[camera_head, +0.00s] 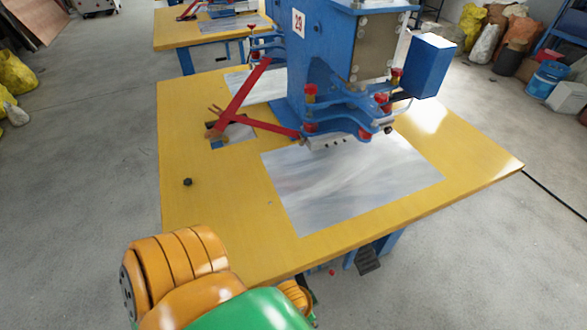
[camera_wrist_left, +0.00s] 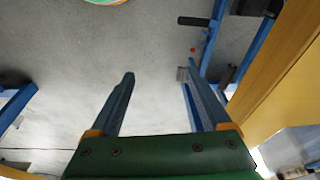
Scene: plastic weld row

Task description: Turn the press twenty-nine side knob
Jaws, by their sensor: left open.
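The blue press twenty-nine (camera_head: 300,70) stands on a yellow table, with a "29" label (camera_head: 299,23) on its side. Several red-topped knobs sit on its lower head, such as one at the front left (camera_head: 310,93). A small dark knob (camera_head: 187,181) is on the tabletop at the left. I cannot tell which one is the side knob. My left gripper (camera_wrist_left: 156,78) is open and empty in the left wrist view, with grey floor beyond its fingers. It is hidden in the head view, where my left arm shows at the bottom. My right gripper is not in view.
The yellow table (camera_head: 210,235) has a metal plate (camera_head: 340,190) under the press. A red lever (camera_head: 245,90) slants at the press's left, and a blue box (camera_head: 430,65) sticks out right. A pedal (camera_head: 368,260) is below the front edge.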

